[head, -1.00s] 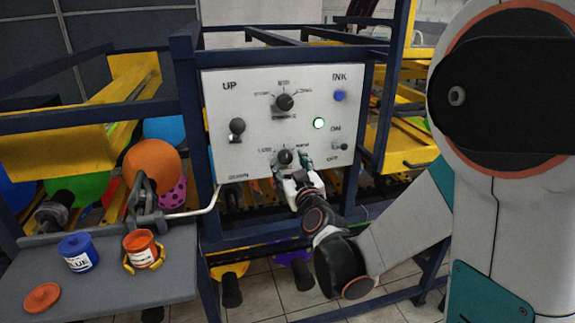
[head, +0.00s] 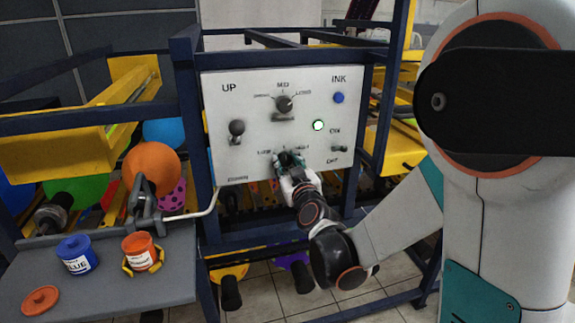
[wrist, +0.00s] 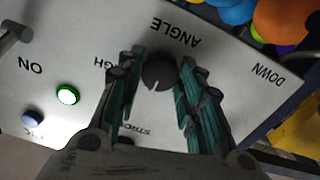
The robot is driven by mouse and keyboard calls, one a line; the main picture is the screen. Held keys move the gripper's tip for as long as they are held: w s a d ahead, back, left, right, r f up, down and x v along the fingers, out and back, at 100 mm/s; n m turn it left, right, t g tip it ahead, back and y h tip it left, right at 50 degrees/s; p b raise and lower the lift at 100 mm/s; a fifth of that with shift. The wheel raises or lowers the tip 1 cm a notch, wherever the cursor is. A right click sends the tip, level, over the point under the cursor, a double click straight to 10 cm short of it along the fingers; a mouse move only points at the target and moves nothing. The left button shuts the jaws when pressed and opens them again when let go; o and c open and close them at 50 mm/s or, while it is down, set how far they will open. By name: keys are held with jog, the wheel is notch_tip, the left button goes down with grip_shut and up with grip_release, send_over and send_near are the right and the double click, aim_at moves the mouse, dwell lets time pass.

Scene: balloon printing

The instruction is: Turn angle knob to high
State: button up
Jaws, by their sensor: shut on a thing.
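The angle knob (wrist: 160,70) is a round dark dial with a light mark on its lower edge in the wrist view. My gripper (wrist: 158,62) has its green-and-black fingers on either side of the knob and is shut on it. The ANGLE label stands just beyond the knob, and the end of the HIGH label shows beside one finger. In the head view my gripper (head: 291,160) is at the bottom of the white control panel (head: 275,66) and largely covers the knob. LOW shows at its left; the knob's exact setting is hard to read.
Above is another dial (head: 284,103). A lever knob (head: 236,130) is at left; a lit green button (head: 318,125), blue ink button (head: 339,97) and ON/OFF switch (head: 340,149) are at right. A grey shelf (head: 110,285) holds blue (head: 76,254) and orange (head: 141,250) pots.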

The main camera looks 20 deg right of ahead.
jog(key=shift+m, duration=0.3)
jog(key=m+b, duration=0.1)
jog(key=m, duration=1)
jog(key=shift+b, duration=0.35)
jog(key=shift+m, duration=0.3)
jog(key=o, duration=1.1)
jog(key=shift+c, duration=0.2)
jog(key=shift+s, duration=0.1)
jog(key=s, duration=1.2)
